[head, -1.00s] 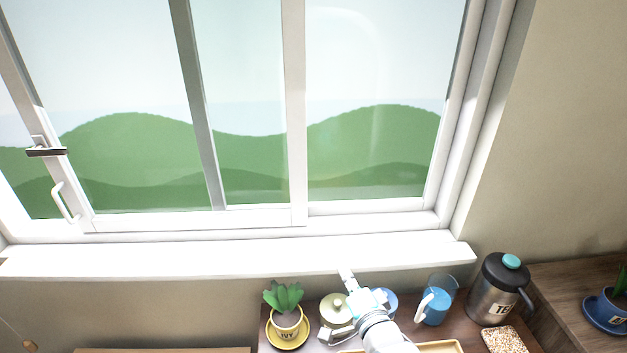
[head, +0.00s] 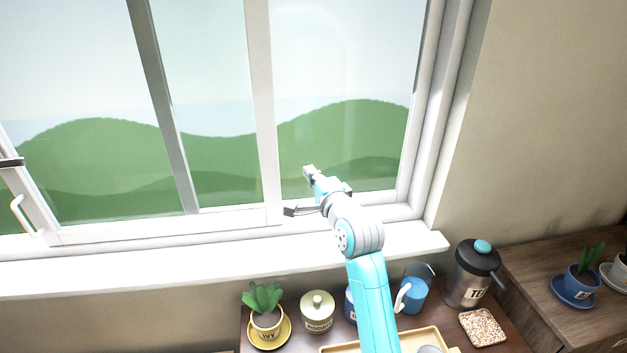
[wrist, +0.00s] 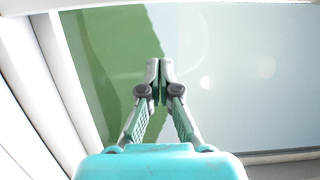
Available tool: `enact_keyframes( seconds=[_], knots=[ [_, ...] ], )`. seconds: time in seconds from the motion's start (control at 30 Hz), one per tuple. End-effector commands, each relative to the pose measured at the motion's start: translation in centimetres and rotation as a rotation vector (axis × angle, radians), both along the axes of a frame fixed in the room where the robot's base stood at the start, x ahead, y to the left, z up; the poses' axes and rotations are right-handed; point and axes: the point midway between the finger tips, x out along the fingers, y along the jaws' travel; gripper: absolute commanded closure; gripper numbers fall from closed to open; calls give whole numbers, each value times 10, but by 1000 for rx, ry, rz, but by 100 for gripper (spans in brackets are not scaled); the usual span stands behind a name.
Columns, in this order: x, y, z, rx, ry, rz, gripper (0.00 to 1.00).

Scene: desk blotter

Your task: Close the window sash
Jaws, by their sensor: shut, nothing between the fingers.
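An opening shows left of that stile, so the sash stands open. My gripper (head: 310,172) is raised in front of the right pane, just right of the sash's right stile, far from the handle. In the wrist view my gripper (wrist: 160,68) has its fingertips together, empty, before the glass.
The white sill (head: 200,262) is clear. My arm passes over these. A side cabinet (head: 545,262) with plants is at right.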

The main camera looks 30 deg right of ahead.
Motion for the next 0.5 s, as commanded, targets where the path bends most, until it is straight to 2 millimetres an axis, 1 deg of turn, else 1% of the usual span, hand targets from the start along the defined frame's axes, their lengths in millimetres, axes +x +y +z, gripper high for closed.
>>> enact_keyframes(
  seconds=[0.03, 0.1, 0.27, 0.3, 0.4, 0.5],
  knots=[
    [11, 0, 1, 0, 0, 1, 100],
    [24, -1, 0, -1, 1, 1, 100],
    [53, -3, 1, -1, 0, 0, 100],
    [57, 1, 0, -1, 0, 2, 100],
    [60, 17, 0, -2, 0, 3, 100],
    [63, 26, 0, -1, 0, 2, 100]
  ],
)
